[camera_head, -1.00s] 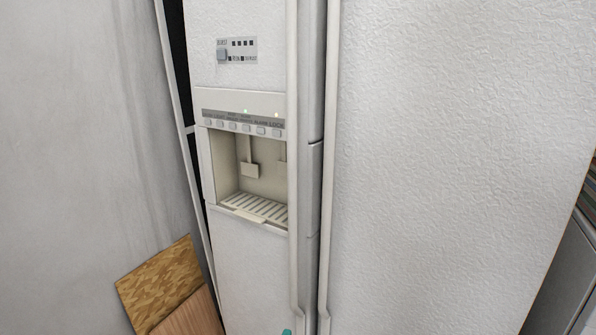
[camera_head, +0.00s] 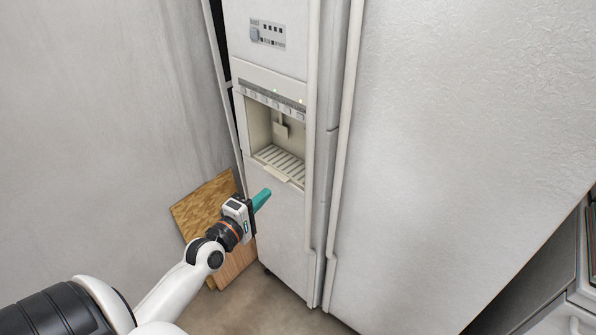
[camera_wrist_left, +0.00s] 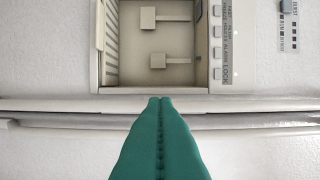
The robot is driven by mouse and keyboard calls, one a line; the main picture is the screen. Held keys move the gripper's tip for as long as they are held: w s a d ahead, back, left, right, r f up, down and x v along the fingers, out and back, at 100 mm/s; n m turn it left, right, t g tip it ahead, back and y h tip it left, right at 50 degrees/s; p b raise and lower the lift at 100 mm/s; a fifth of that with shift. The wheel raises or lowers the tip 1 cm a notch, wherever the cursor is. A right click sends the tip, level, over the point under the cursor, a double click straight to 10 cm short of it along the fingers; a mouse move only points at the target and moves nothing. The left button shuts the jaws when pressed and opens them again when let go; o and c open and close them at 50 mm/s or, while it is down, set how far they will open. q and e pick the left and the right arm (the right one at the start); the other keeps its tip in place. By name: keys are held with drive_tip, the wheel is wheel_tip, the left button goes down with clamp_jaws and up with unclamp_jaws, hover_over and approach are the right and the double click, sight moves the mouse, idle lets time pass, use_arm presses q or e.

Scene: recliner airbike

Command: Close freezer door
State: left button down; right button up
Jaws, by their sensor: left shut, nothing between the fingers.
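The freezer door (camera_head: 280,225) is the narrow white left door of a side-by-side fridge, with a recessed ice and water dispenser (camera_head: 278,150) in it. Its long handle (camera_head: 312,130) runs down its right edge. Whether the door is fully flush with the fridge is hard to tell. My left gripper (camera_head: 263,198) has teal fingers, pressed together and empty, in front of the door below the dispenser. The left wrist view shows the shut fingers (camera_wrist_left: 161,105) pointing toward the handle edge (camera_wrist_left: 60,104) beside the dispenser; contact cannot be made out. My right gripper is out of view.
The wide right fridge door (camera_head: 450,130) fills the right side. A grey wall (camera_head: 110,110) is close on the left, with wooden boards (camera_head: 205,205) leaning low beside the fridge. A stove-like appliance (camera_head: 560,300) stands at lower right. Some floor (camera_head: 235,308) shows below.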

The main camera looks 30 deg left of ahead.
use_arm(q)
drive_tip(key=p, duration=0.1)
approach(306, 173)
drive_tip(key=w+a, duration=0.4)
drive_tip(key=w+d+p, duration=0.1)
drive_tip(key=w+d, duration=0.1)
drive_tip(key=w, duration=0.1)
drive_tip(key=shift+d+p, duration=0.25)
drive_tip(key=shift+p, duration=0.05)
drive_tip(key=shift+w+d+r, duration=0.1)
drive_tip(key=shift+w+d, duration=0.15)
drive_tip(key=shift+w, duration=0.3)
drive_tip(key=shift+w+d, duration=0.3)
drive_tip(key=shift+w, duration=0.25)
drive_tip(key=shift+w+d, duration=0.1)
drive_tip(key=shift+w, duration=0.15)
